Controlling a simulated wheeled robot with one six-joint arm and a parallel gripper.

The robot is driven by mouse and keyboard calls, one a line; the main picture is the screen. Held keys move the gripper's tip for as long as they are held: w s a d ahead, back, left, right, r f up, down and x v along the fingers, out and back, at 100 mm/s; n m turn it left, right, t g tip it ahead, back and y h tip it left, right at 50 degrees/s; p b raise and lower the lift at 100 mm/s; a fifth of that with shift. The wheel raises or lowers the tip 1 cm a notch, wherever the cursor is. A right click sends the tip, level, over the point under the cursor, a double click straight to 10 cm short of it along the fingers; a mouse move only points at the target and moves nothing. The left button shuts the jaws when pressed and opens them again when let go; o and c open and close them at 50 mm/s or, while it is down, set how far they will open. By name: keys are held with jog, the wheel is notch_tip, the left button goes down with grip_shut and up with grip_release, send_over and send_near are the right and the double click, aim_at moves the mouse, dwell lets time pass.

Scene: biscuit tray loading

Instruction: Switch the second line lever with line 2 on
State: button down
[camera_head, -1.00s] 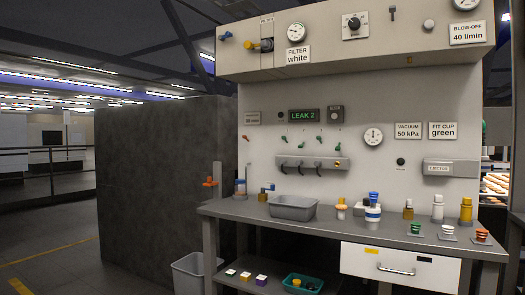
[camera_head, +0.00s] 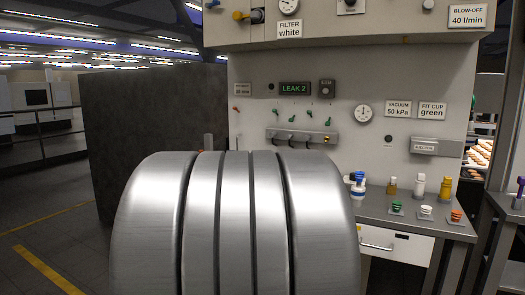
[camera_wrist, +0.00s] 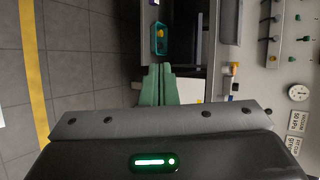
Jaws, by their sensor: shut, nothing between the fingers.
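Several small line levers with green ends sit in a row on the wall panel in the head view. The second from the left (camera_head: 292,115) is above a grey rail (camera_head: 300,137) with dark hooks. The lever labels are too small to read. A green-lit sign (camera_head: 295,88) above reads LEAK 2. In the wrist view my gripper (camera_wrist: 158,68) is shut and empty, its green fingers together, well apart from the wall, which lies at the picture's right. The gripper is hidden in the head view.
My metallic arm part hides the bench's left half in the head view. Bottles (camera_head: 419,187) and coloured cups (camera_head: 426,210) stand on the bench's right. A teal bin (camera_wrist: 160,38) shows in the wrist view. A gauge (camera_head: 363,113) is right of the levers.

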jog(key=w+d+r+m+t+h+p, duration=0.1)
jog(key=w+d+r+m+h+p, duration=0.1)
jog(key=r+m, duration=0.5)
jog(key=w+d+r+m+t+h+p, duration=0.1)
jog(key=w+d+r+m+h+p, duration=0.2)
jog(key=r+m, duration=0.5)
jog(key=w+d+r+m+t+h+p, duration=0.1)
jog(key=w+d+r+m+h+p, duration=0.2)
jog(key=r+m, duration=0.4)
jog(key=shift+w+d+r+m+h+p, duration=0.3)
jog(key=shift+w+r+h+p, duration=0.3)
jog(key=shift+h, duration=0.5)
jog(key=shift+w+r, duration=0.1)
jog(key=shift+r, duration=0.1)
